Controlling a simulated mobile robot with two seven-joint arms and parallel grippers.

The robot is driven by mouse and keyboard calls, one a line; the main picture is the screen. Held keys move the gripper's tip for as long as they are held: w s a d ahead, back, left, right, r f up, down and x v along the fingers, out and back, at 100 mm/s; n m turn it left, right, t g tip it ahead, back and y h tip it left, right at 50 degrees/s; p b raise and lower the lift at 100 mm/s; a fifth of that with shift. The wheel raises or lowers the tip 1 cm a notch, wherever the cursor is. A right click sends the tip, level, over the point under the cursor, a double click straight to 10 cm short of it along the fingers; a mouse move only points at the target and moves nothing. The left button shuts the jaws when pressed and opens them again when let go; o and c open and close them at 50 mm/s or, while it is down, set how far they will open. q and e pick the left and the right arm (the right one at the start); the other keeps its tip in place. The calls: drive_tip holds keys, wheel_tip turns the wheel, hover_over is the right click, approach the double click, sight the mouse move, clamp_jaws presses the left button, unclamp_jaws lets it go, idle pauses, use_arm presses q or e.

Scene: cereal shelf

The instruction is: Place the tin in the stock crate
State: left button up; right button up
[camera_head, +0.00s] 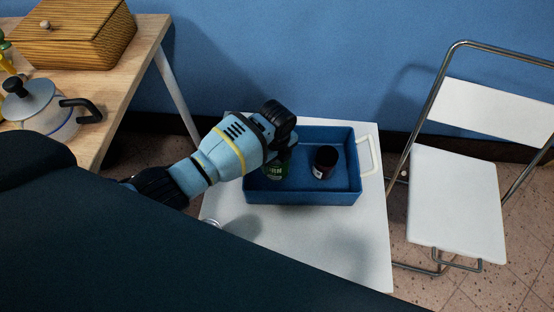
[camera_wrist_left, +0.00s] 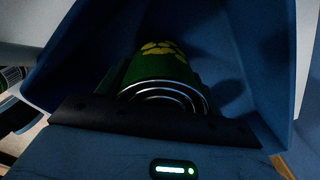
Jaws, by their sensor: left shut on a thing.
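The tin (camera_head: 276,171) is green with a pale label and shows below my left gripper (camera_head: 282,155) at the left end of the stock crate (camera_head: 306,197). The crate is a blue open box on a white table. My left gripper is shut on the tin. In the left wrist view the tin (camera_wrist_left: 158,66) has a yellow pattern and a ringed metal end facing the camera, with the blue crate walls (camera_wrist_left: 240,50) around it. I cannot tell whether the tin touches the crate floor. My right gripper is not in view.
A dark jar (camera_head: 325,162) stands in the crate, right of the tin. A white chair (camera_head: 455,200) stands at right, a wooden table (camera_head: 120,70) at left.

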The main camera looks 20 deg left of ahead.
use_arm(q)
drive_tip(key=shift+f, duration=0.1)
drive_tip(key=o, duration=0.9)
drive_tip(key=shift+f, duration=0.15)
drive_tip(key=shift+c, duration=0.2)
drive_tip(key=o, duration=0.4)
drive_tip(key=shift+o, duration=0.2)
wheel_tip(320, 180, up, 11)
drive_tip(key=p, duration=0.3)
drive_tip(key=shift+r, duration=0.7)
